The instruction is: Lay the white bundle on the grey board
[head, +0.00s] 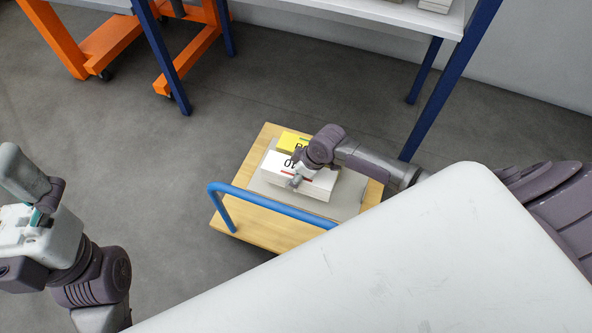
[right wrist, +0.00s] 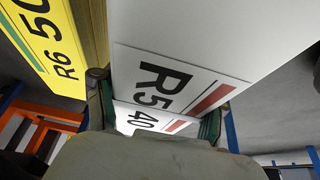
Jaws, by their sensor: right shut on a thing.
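The white bundle (head: 312,182) has black print and a red stripe and is over the grey board (head: 347,203) on a wooden cart. I cannot tell whether its underside touches the board. My right gripper (head: 296,179) is shut on the white bundle. In the right wrist view, the white bundle (right wrist: 200,50) sits between the gripper's fingers (right wrist: 155,112), with "R5 40" on its label. The board is partly hidden by the bundle and my arm. My left gripper (head: 28,180) is at the left edge, away from the cart; its fingers are unclear.
A yellow bundle (head: 291,141) lies right behind the white one; it also shows in the right wrist view (right wrist: 45,40). The cart's wooden deck (head: 262,240) has a blue handle (head: 270,204) along its near side. A white table with blue legs (head: 447,80) stands behind; orange frames (head: 110,45) are at back left.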

